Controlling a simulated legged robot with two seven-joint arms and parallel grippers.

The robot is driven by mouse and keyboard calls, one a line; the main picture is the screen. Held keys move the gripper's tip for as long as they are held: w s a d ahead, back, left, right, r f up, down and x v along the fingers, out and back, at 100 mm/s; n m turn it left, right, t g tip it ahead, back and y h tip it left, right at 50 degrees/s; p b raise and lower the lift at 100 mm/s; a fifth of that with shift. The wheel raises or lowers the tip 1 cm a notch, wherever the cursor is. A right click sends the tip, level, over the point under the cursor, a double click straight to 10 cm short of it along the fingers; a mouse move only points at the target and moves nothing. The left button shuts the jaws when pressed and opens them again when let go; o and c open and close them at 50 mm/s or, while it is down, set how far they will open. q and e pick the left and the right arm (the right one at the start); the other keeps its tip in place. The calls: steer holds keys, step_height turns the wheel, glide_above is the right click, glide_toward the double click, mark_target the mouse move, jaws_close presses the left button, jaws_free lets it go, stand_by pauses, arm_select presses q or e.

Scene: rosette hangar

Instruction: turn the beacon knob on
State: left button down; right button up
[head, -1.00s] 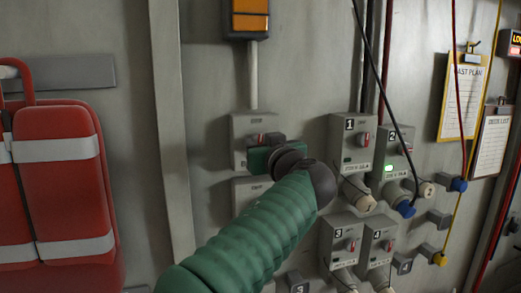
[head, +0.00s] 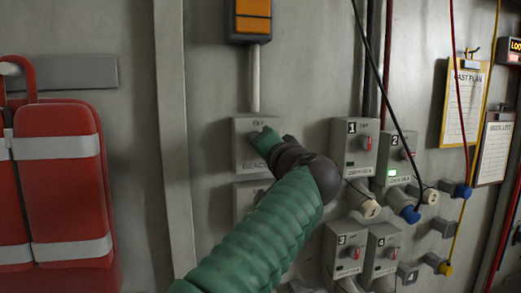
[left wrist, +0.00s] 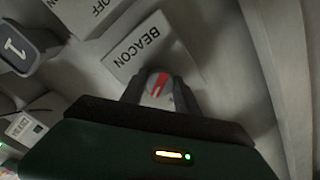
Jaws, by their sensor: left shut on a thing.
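The beacon switch box (head: 243,160) is a grey box on the wall, below the orange beacon lamp (head: 250,20), which looks unlit. My left gripper (head: 262,140) is at the front of this box and hides its knob in the head view. In the left wrist view the knob (left wrist: 158,88), grey with a red mark, sits between the fingers of my left gripper (left wrist: 158,98). The gripper is shut on it. The BEACON label (left wrist: 135,47) is beside the knob. My right gripper is not in view.
Numbered switch boxes, box 1 (head: 354,148) and box 2 (head: 392,160), stand to the right with plugs and hanging cables. A red bag (head: 60,180) hangs at the left. A vertical wall rib (head: 170,120) lies between bag and beacon box.

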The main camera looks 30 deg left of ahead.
arm_select(q)
steer(key=shift+w+d+f+m, duration=0.1)
steer(key=shift+d+f+m, duration=0.05)
steer(key=shift+m, duration=1.3)
steer(key=shift+w+d+f+m, duration=0.1)
steer(key=shift+m, duration=1.35)
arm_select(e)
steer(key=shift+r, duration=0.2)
arm_select(q)
steer(key=shift+f, duration=0.15)
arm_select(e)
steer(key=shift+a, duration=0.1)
arm_select(q)
steer(key=c, duration=1.3)
jaws_free()
steer(key=shift+o, duration=1.2)
steer(key=shift+s+d, duration=0.1)
steer(key=shift+o, duration=0.8)
steer(key=shift+d+r, duration=0.15)
steer(key=shift+r, duration=0.05)
steer(key=b+v, duration=0.4)
steer(key=v, duration=1.3)
steer(key=shift+b, duration=0.35)
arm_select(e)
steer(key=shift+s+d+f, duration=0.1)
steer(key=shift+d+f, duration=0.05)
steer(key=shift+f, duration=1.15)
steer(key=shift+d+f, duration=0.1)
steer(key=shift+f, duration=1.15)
